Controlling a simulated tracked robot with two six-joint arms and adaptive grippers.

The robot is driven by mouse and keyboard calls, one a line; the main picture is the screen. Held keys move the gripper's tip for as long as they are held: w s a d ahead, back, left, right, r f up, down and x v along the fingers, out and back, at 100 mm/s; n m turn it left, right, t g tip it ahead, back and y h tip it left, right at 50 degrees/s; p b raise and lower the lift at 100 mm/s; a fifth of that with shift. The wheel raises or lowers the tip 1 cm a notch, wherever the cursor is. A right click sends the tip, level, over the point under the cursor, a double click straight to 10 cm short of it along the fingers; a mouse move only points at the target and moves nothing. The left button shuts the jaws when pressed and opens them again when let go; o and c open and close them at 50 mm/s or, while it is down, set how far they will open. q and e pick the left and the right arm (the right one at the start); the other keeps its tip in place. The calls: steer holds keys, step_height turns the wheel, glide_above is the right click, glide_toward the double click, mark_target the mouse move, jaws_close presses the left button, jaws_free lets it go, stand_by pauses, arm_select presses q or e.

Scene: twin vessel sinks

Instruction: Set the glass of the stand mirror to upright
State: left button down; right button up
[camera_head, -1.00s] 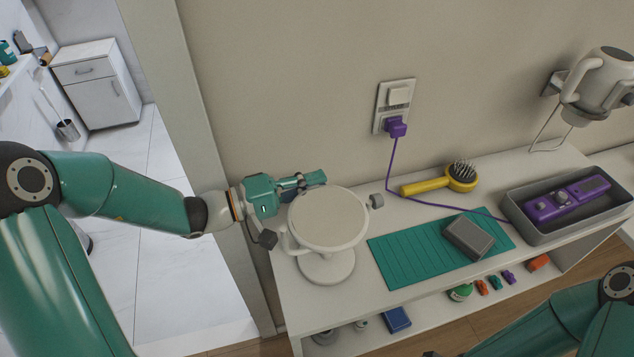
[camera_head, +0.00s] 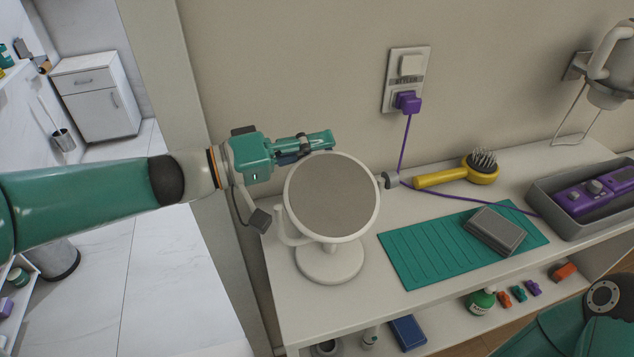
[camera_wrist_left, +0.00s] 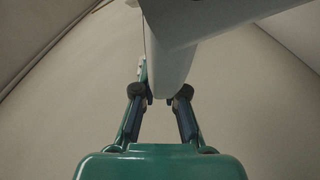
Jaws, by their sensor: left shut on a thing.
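The stand mirror has a round grey glass (camera_head: 333,196) in a white rim, on a white round base (camera_head: 330,262) at the left end of the white counter. The glass faces me and leans back somewhat from upright. A grey knob (camera_head: 389,180) sits at its right side. My left gripper (camera_head: 318,146) is at the top edge of the rim, its tips partly hidden behind it. In the left wrist view its two fingers (camera_wrist_left: 160,95) are shut on the white mirror rim (camera_wrist_left: 174,62). My right gripper is out of view; only part of my right arm shows at the lower right.
A green mat (camera_head: 425,250) with a grey box (camera_head: 495,231) lies right of the mirror. A yellow brush (camera_head: 455,176) and a grey tray (camera_head: 572,220) with a purple device are further right. A purple plug (camera_head: 407,102) and its cord are behind. Small items stand on the lower shelf.

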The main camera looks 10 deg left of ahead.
mark_target(322, 158)
arm_select(q)
steer(key=m+b, duration=0.2)
steer(key=b, duration=0.1)
steer(key=s+d+r+m+b, duration=0.1)
steer(key=m+b, duration=0.1)
steer(key=b, duration=0.2)
steer(key=s+m+b, duration=0.1)
steer(key=b, duration=0.3)
steer(key=shift+d+r+m, duration=0.25)
steer(key=shift+r+m, duration=0.15)
steer(key=s+m+b, duration=0.1)
steer(key=b, duration=0.1)
steer(key=d+r+m+b, duration=0.1)
steer(key=m+b, duration=0.1)
steer(key=s+d+m+b, duration=0.1)
steer(key=m+b, duration=0.1)
steer(key=b, duration=0.1)
steer(key=shift+s+r, duration=0.25)
steer(key=shift+s, duration=0.1)
steer(key=shift+s+d+r+m+b, duration=0.1)
steer(key=shift+s+d+m+b, duration=0.15)
steer(key=shift+m+b, duration=0.3)
steer(key=shift+s+d+r+m+b, duration=0.1)
steer(key=shift+s+m+b, duration=0.2)
steer(key=shift+m+b, duration=0.25)
steer(key=c, duration=1.2)
jaws_free()
steer(key=shift+w, duration=0.1)
steer(key=shift+r, duration=0.2)
steer(key=shift+a, duration=0.15)
